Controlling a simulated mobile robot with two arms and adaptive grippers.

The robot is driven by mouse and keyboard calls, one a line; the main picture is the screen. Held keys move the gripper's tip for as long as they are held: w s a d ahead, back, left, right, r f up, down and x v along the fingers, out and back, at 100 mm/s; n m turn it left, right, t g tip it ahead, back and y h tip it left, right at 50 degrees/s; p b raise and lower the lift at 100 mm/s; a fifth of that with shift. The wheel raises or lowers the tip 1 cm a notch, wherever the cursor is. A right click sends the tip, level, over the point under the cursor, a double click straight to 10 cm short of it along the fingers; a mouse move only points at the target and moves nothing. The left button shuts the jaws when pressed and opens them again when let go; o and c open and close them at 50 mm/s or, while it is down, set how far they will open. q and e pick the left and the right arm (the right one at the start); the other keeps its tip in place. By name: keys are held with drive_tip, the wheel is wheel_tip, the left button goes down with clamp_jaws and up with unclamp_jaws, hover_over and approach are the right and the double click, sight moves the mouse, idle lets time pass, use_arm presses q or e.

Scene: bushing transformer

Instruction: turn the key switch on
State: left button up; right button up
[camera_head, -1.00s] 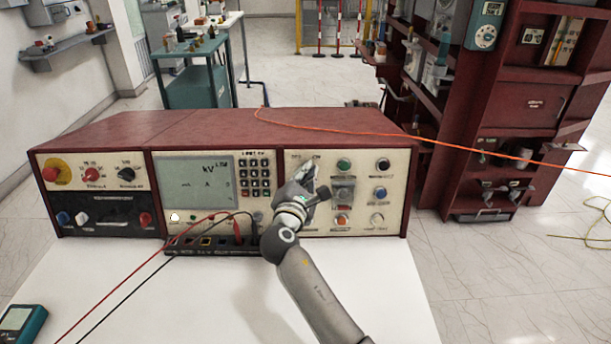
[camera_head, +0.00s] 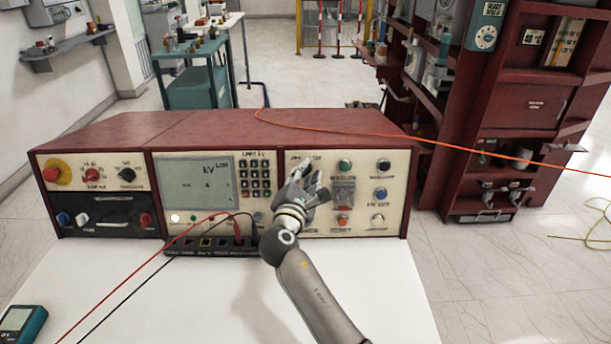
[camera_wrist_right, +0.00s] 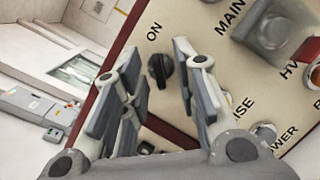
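The key switch (camera_wrist_right: 160,69) is a small black knob on the cream right-hand panel, beside the label ON in the right wrist view. My right gripper (camera_wrist_right: 158,62) is open, with one finger on each side of the knob in that view. Gaps show between the knob and both fingers, so no grip on it is visible. In the head view my right gripper (camera_head: 311,178) is in front of the left part of the right-hand panel (camera_head: 394,216) and hides the key switch. My left gripper is not in view.
Buttons (camera_head: 344,165) and a covered switch (camera_head: 343,193) sit right of my gripper. Red and black leads cross the white table (camera_head: 190,300) from a terminal strip (camera_head: 205,245). A teal meter (camera_head: 20,325) lies at the front left. An orange cable crosses above the console.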

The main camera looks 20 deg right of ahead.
drive_tip(key=v, duration=0.7)
drive_tip(key=shift+s+a, duration=0.15)
